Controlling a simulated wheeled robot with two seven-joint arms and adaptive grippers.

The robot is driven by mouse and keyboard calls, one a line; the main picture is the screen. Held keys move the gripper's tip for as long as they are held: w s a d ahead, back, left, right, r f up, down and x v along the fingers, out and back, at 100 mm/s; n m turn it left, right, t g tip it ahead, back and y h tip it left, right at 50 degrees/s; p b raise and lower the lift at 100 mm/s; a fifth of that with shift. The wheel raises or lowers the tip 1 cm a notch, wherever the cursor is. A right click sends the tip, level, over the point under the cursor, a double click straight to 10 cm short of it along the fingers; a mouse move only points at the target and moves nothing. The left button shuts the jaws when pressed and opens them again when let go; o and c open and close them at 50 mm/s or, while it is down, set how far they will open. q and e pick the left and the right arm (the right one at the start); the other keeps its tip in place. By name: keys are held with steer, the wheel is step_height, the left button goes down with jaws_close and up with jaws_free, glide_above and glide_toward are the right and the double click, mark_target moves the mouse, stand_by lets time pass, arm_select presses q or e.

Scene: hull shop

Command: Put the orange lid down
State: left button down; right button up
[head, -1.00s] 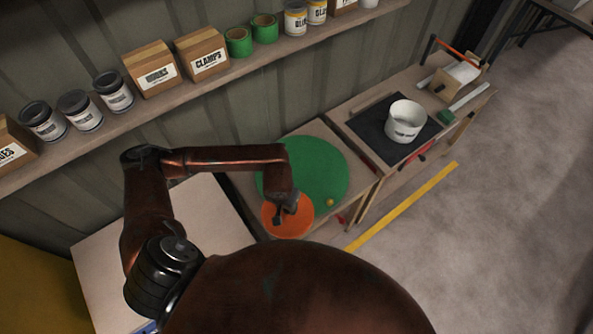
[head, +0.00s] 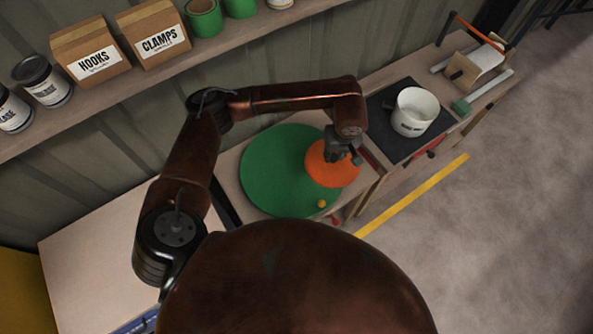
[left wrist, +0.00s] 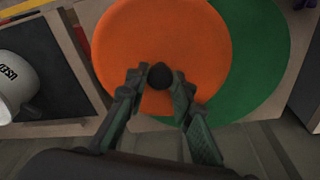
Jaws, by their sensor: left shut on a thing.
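The orange lid (head: 322,172) is a round flat disc with a dark knob (left wrist: 160,75) at its middle. My left gripper (head: 344,154) is over it, fingers pointing down. In the left wrist view its two fingers (left wrist: 158,84) close on the knob from both sides. The lid covers the right part of a round green disc (head: 275,170) and reaches past its edge over the wooden bench top. I cannot tell whether the lid touches the surface below or hangs just above it. My right gripper is not in view.
A small yellow knob (head: 321,203) sits near the green disc's front edge. A white bucket (head: 414,111) stands on a black mat (head: 381,107) to the right. A shelf (head: 210,52) with boxes and cans runs along the wall. The green disc's left part is bare.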

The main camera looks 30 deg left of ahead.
mark_target(307, 155)
arm_select(q)
steer(key=shift+a+f+n, duration=0.2)
steer(key=shift+a+n, duration=0.1)
steer(key=shift+a, duration=0.3)
steer(key=a, duration=0.1)
steer(key=a+f, duration=0.1)
steer(key=a, duration=0.2)
steer(key=shift+s+f, duration=0.35)
steer(key=shift+s, duration=0.05)
steer(key=a, duration=0.1)
steer(key=a+f, duration=0.1)
steer(key=s+a+f, duration=0.1)
steer(key=shift+a+p, duration=0.3)
steer(key=shift+p, duration=0.1)
steer(key=a+f, duration=0.2)
steer(key=f, duration=0.1)
steer(key=a+f, duration=0.1)
steer(key=f, duration=0.1)
steer(key=shift+s+a, duration=0.3)
steer(key=shift+a, duration=0.1)
step_height(307, 155, down, 3)
steer(key=shift+s+a+f, duration=0.1)
steer(key=shift+a+f, duration=0.05)
steer(key=shift+f, duration=0.05)
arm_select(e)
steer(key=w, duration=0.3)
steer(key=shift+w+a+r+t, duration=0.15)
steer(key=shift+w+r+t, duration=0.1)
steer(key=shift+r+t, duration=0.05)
